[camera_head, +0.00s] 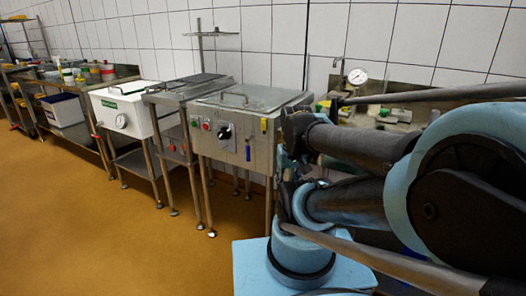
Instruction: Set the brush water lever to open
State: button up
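A steel box machine (227,140) on legs stands at the middle of the view. Its front has a red and a green button, a dark rotary switch (225,132), a small blue lever (248,151) hanging upright, and a yellow tag or handle (264,125) at the right. I cannot tell which of these, if any, is the brush water lever. My light blue and dark grey arm fills the right side, in front of the machine's right end. Dark parts near that corner may include my gripper (290,145); its fingers cannot be made out.
A white box with a dial (124,110) stands left of the machine. Further left is a steel table (110,82) with tubs. A pressure gauge (357,77) shows behind my arm, near a steel sink area (405,92). The brown floor (90,235) is clear at front left.

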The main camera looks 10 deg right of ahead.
aim_at(248, 139)
jog(key=z, duration=0.1)
jog(key=k, duration=2.05)
jog(key=u, duration=0.7)
jog(key=i, duration=1)
jog(key=u, duration=0.05)
